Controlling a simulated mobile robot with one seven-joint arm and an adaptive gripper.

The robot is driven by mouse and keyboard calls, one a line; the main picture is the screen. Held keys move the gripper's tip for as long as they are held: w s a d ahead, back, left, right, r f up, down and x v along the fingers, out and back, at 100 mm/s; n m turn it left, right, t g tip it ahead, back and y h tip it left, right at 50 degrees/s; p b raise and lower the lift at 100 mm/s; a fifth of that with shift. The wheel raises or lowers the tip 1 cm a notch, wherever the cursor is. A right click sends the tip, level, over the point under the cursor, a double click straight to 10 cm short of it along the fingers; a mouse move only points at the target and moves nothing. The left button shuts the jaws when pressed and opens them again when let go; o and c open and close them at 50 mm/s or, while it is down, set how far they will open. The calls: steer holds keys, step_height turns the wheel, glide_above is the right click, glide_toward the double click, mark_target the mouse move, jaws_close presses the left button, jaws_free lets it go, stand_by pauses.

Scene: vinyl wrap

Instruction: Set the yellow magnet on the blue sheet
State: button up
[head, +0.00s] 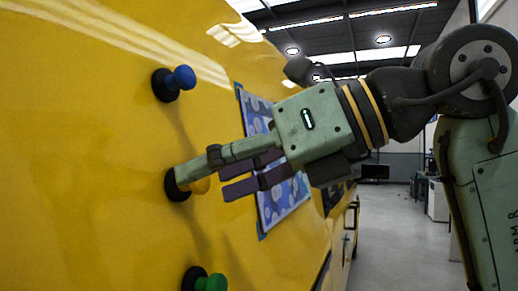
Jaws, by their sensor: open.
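The yellow magnet (201,186) sits on the upright yellow body panel, its dark round base against the panel and its knob sticking out. A green jointed bar of my gripper (218,183) passes in front of it and hides its upper part. I cannot tell whether anything touches the magnet. The blue sheet (290,207), patterned and held with blue tape at its corners, lies on the panel to the right, partly hidden behind my gripper.
A blue magnet (180,79) is on the panel above the yellow one. A green magnet (207,282) is below, cut by the picture's bottom edge. The panel surface left of the magnets is clear. Open workshop floor (400,235) lies to the right.

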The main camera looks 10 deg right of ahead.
mark_target(205, 181)
steer(key=shift+x, duration=1.6)
steer(key=shift+c, duration=0.5)
jaws_close()
steer(key=shift+d, duration=0.1)
steer(key=shift+s+d+r, duration=0.1)
steer(key=shift+s+d, duration=0.1)
steer(key=shift+s+d, duration=0.2)
steer(key=shift+d, duration=0.1)
steer(key=f+v, duration=0.1)
steer(key=v, duration=0.5)
steer(key=shift+s+d, duration=0.4)
steer(key=shift+s, duration=0.05)
stand_by(0.3)
